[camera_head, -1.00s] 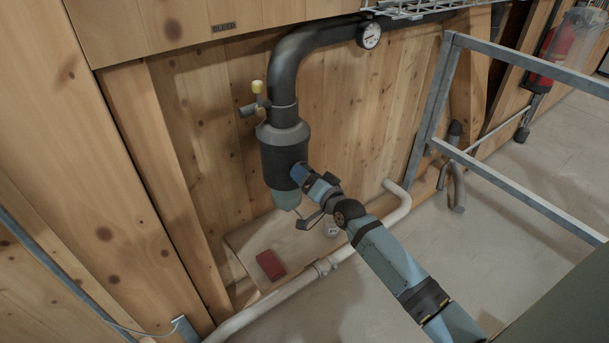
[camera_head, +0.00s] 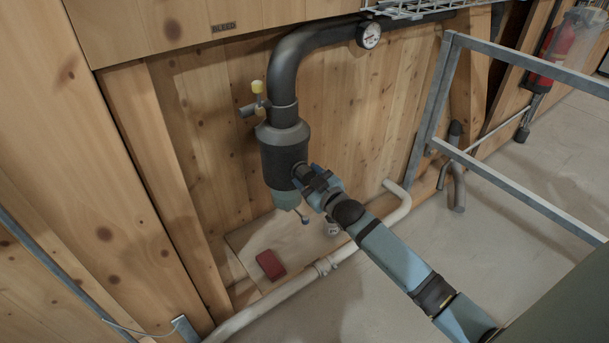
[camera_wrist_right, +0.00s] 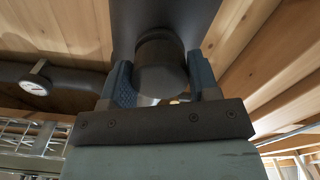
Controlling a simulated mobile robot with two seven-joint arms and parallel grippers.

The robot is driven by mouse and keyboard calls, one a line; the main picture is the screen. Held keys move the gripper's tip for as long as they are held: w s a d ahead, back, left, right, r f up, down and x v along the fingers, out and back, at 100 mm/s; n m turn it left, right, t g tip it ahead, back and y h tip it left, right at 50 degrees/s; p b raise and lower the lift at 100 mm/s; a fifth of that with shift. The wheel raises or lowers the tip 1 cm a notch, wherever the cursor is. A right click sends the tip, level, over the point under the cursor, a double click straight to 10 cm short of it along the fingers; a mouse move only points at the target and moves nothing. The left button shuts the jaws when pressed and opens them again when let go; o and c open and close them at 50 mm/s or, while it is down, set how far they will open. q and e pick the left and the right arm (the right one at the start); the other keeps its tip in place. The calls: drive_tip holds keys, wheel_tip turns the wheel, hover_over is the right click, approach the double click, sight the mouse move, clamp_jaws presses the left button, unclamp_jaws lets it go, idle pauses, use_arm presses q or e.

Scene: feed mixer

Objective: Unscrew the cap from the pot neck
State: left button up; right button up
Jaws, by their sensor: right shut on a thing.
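The pot (camera_head: 284,158) is a dark cylinder with a grey-green lower bowl, hanging upright below a thick black pipe. Its side neck points toward my right arm. My right gripper (camera_head: 312,182) is at the pot's right side, shut on the dark round cap. In the right wrist view the cap (camera_wrist_right: 162,68) sits between the two blue fingers of the gripper (camera_wrist_right: 162,88), with the pot (camera_wrist_right: 165,16) behind it. The cap is in line with the neck; the neck is mostly hidden, and I cannot tell how loose the cap is. My left gripper is out of view.
A thin lever (camera_head: 304,219) sticks out below the pot. A valve with yellow knobs (camera_head: 257,88) and a gauge (camera_head: 369,36) are above. A red block (camera_head: 270,264) lies on a low board. A pale pipe (camera_head: 282,293) and a metal frame (camera_head: 437,95) border the arm.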

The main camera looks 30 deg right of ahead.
drive_tip(key=shift+s+r, duration=0.1)
drive_tip(key=shift+s, duration=0.05)
drive_tip(key=shift+s+d+r+p, duration=0.1)
drive_tip(key=shift+s+d+p, duration=0.05)
drive_tip(key=shift+s+p, duration=1)
drive_tip(key=shift+s+d+p, duration=0.1)
drive_tip(key=shift+s+p, duration=0.75)
drive_tip(key=shift+s, duration=0.85)
